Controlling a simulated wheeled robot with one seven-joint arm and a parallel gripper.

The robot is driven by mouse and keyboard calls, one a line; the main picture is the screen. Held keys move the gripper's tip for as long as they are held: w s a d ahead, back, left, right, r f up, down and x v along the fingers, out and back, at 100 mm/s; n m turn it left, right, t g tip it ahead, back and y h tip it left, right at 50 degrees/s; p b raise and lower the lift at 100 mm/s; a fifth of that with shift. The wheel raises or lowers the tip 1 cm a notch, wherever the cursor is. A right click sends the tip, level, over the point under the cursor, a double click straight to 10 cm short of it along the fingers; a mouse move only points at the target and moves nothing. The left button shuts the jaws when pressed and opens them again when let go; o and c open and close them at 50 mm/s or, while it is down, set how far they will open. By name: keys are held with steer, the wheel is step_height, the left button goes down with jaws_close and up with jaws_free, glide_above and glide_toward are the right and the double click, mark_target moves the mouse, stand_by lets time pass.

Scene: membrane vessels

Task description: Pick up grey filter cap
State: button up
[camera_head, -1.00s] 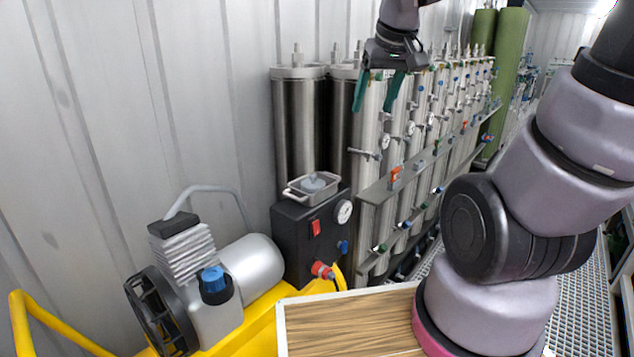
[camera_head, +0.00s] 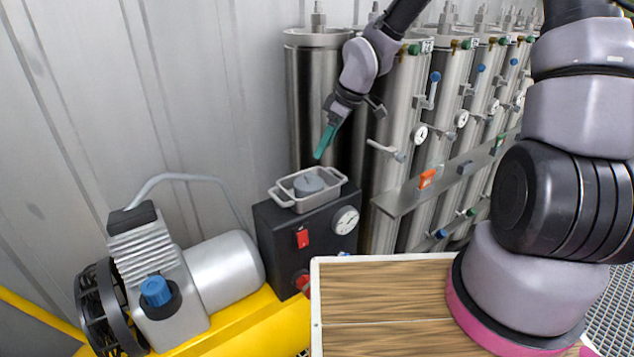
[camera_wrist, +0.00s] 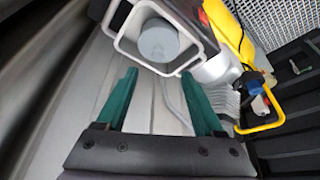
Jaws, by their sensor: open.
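The grey filter cap (camera_head: 309,184) sits in a small metal tray (camera_head: 284,198) with two handles, on top of a black box. In the wrist view the cap (camera_wrist: 158,42) shows as a grey disc inside the pale tray (camera_wrist: 128,46), beyond the fingertips. My gripper (camera_head: 322,146) is above the tray, slightly right of the cap, tilted, with green fingers pointing down. In the wrist view my gripper (camera_wrist: 160,80) is open, with nothing between its fingers. The cap is apart from both fingers.
The black box (camera_head: 268,231) carries a gauge and a red switch. Steel cylinders (camera_head: 311,85) with valves stand close behind and right of the tray. A pump (camera_head: 222,262) stands at left on a yellow frame. A wooden-topped surface (camera_head: 390,290) lies in front.

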mark_target(310, 174)
steer(key=x, duration=1)
steer(key=shift+w+a+f, duration=0.1)
steer(key=shift+w+f, duration=0.1)
steer(key=shift+f, duration=0.05)
jaws_close()
